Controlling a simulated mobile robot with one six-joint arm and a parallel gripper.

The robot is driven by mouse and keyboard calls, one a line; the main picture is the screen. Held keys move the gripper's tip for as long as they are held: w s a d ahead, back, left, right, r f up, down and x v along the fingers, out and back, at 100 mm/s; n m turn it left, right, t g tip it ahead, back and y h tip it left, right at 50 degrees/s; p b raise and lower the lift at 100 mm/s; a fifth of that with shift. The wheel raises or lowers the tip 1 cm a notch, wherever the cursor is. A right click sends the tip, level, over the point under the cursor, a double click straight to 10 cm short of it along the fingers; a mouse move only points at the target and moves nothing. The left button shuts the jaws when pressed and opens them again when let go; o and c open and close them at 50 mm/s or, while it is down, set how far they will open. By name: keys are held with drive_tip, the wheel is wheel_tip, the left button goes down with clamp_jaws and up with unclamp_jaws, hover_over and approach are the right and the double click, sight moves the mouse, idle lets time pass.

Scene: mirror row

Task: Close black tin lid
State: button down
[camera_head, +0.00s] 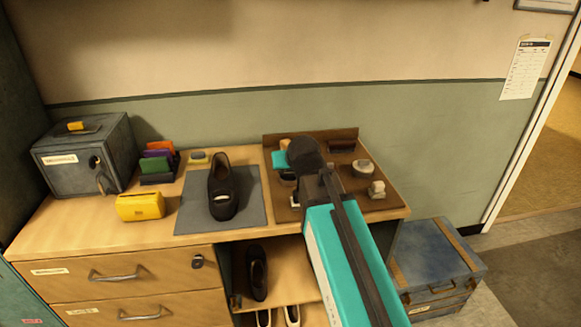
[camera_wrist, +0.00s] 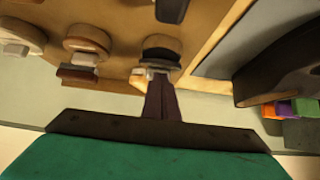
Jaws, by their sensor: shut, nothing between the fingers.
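The black tin (camera_head: 288,179) is on the brown tray, near its left side and partly hidden by my arm. In the wrist view the black tin (camera_wrist: 161,52) is at top centre, a round tan-edged tin with a dark part across it. Whether that dark part is the raised lid is hard to tell. My gripper (camera_wrist: 158,76) is shut and empty, its dark fingers ending right at the tin's lower edge in that view. Whether they touch it is unclear. In the head view the fingertips are hidden behind my arm.
The brown tray (camera_head: 347,211) also holds a round tin (camera_head: 362,168), a pale-topped item (camera_head: 376,189) and a brush (camera_head: 341,146). A black shoe (camera_head: 222,188) stands on a grey mat (camera_head: 186,214) left of the tray. A yellow box (camera_head: 141,206) is farther left.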

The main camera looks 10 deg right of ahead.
wheel_tip(320, 180, up, 3)
drive_tip(key=shift+w+f+p, duration=0.1)
drive_tip(key=shift+w+p, duration=0.05)
drive_tip(key=shift+p, duration=0.75)
drive_tip(key=s+b, duration=0.1)
drive_tip(key=s, duration=0.1)
drive_tip(key=s+f+b, duration=0.1)
drive_tip(key=s+b, duration=0.1)
drive_tip(key=s, duration=0.1)
drive_tip(key=shift+s+f, duration=0.1)
drive_tip(key=shift+f, duration=0.05)
drive_tip(key=shift+s+b, duration=0.1)
drive_tip(key=shift+b, duration=0.4)
drive_tip(key=s+b, duration=0.2)
drive_tip(key=b, duration=0.4)
drive_tip(key=shift+f+b, duration=0.15)
drive_tip(key=shift+b, duration=0.15)
drive_tip(key=b, duration=0.1)
drive_tip(key=s+b, duration=0.1)
drive_tip(key=shift+s+d+f+b, duration=0.1)
drive_tip(key=shift+s+f+b, duration=0.05)
drive_tip(key=shift+s+b, duration=0.5)
drive_tip(key=shift+b, duration=0.2)
drive_tip(key=shift+s, duration=0.1)
